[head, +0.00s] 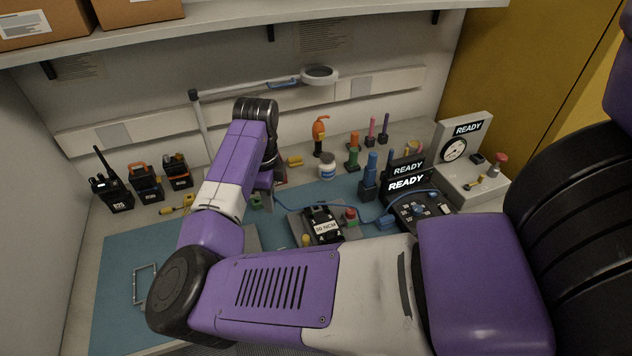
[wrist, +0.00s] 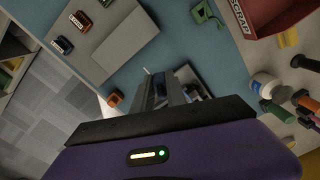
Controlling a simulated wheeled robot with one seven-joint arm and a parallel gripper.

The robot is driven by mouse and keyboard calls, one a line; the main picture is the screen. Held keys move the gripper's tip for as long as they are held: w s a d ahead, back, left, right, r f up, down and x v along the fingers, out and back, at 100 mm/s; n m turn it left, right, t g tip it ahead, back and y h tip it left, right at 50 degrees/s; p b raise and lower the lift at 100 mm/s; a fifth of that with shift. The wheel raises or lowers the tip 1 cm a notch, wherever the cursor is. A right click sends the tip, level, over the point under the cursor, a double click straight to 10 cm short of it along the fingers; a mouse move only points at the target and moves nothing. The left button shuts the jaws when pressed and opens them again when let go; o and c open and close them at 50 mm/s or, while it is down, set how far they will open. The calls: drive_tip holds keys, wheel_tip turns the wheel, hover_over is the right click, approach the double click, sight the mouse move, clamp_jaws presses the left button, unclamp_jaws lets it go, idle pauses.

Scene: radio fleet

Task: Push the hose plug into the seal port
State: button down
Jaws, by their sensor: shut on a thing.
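My gripper (wrist: 172,88) shows in the wrist view with its grey fingers close together around something small and dark that I cannot make out. In the head view my arm hides most of it, over the blue mat left of the fixture. A thin blue line (head: 292,208) runs from beside my gripper toward the right. I cannot tell whether it is the hose, and I cannot pick out the plug or the seal port. A black unit marked 10 NCM (head: 324,226) sits in the grey fixture. A gauge box (head: 462,150) reading READY stands at the back right.
Several radios (head: 147,183) stand at the left. A white jar (head: 327,166) and coloured-handled tools (head: 370,172) stand behind the mat. A black READY console (head: 420,208) is right of the fixture. The mat's left (head: 125,265) has free room around a wire handle.

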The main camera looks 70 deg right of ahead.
drive_tip(key=s+d+m, duration=0.3)
drive_tip(key=m, duration=0.1)
drive_tip(key=s+d+m, duration=0.3)
drive_tip(key=m, duration=0.1)
drive_tip(key=s+d+f+m+p, duration=0.1)
drive_tip(key=s+d+m, duration=0.2)
drive_tip(key=m, duration=0.1)
drive_tip(key=shift+s+d+m, duration=0.1)
drive_tip(key=shift+d+m, duration=0.1)
drive_tip(key=shift+m, duration=0.2)
drive_tip(key=shift+f+b, duration=1.25)
drive_tip(key=shift+f, duration=0.45)
drive_tip(key=shift+f+b, duration=0.7)
drive_tip(key=shift+f, duration=0.4)
idle(1.9)
drive_tip(key=c, duration=0.8)
unclamp_jaws()
drive_tip(key=shift+r, duration=0.2)
drive_tip(key=shift+r+p, duration=1.9)
drive_tip(key=shift+r, duration=0.45)
